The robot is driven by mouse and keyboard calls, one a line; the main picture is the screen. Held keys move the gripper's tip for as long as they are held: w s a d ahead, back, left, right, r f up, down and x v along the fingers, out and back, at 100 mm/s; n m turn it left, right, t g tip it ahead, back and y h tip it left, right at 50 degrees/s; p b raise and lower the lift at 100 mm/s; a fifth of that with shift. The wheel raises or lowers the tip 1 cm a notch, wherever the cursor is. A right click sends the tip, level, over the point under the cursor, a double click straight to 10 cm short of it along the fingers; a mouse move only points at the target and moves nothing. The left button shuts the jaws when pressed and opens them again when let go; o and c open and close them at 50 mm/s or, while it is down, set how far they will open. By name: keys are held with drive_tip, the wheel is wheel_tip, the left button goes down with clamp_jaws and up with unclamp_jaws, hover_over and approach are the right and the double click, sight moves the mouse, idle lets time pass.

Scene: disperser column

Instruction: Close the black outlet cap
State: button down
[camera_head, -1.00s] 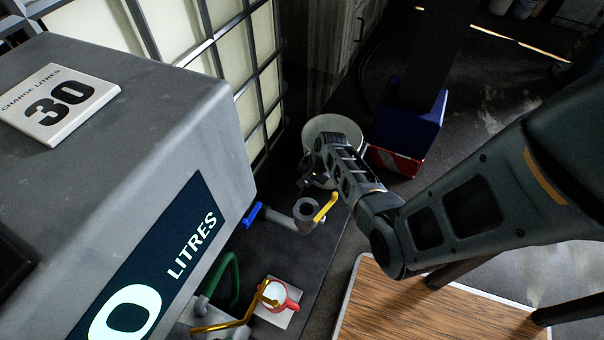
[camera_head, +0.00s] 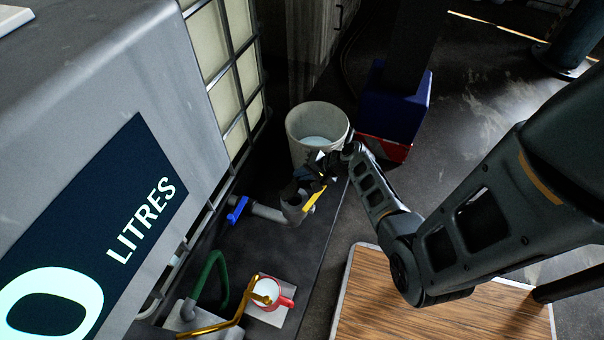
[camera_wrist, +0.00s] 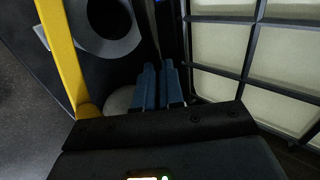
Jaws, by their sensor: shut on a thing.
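The grey outlet pipe (camera_head: 268,211) runs out from the tank and ends in an upturned mouth with a yellow lever (camera_head: 310,201). In the wrist view, the pipe's grey rim (camera_wrist: 128,42) surrounds a dark round centre, beside the yellow lever (camera_wrist: 62,55). My gripper (camera_head: 303,186) is right at the mouth and covers part of it in the head view. In the wrist view, the blue fingers of my gripper (camera_wrist: 160,78) are close together, beside the rim. They are shut on the black outlet cap, which is mostly hidden and hard to tell from the dark surroundings.
A white bucket (camera_head: 303,112) stands just behind the outlet. A blue valve handle (camera_head: 237,210) is on the pipe. A wooden table (camera_head: 400,325) is at lower right. The caged tank (camera_head: 236,75) borders the left.

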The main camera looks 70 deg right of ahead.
drive_tip(key=shift+a, duration=0.1)
drive_tip(key=c, duration=1.2)
unclamp_jaws()
drive_tip(key=shift+c, duration=0.2)
drive_tip(key=p+v, duration=0.1)
drive_tip(key=v, duration=0.6)
drive_tip(key=shift+s+r+p, duration=0.2)
drive_tip(key=shift+s+p, duration=0.05)
drive_tip(key=shift+p, duration=0.1)
drive_tip(key=shift+c, duration=0.3)
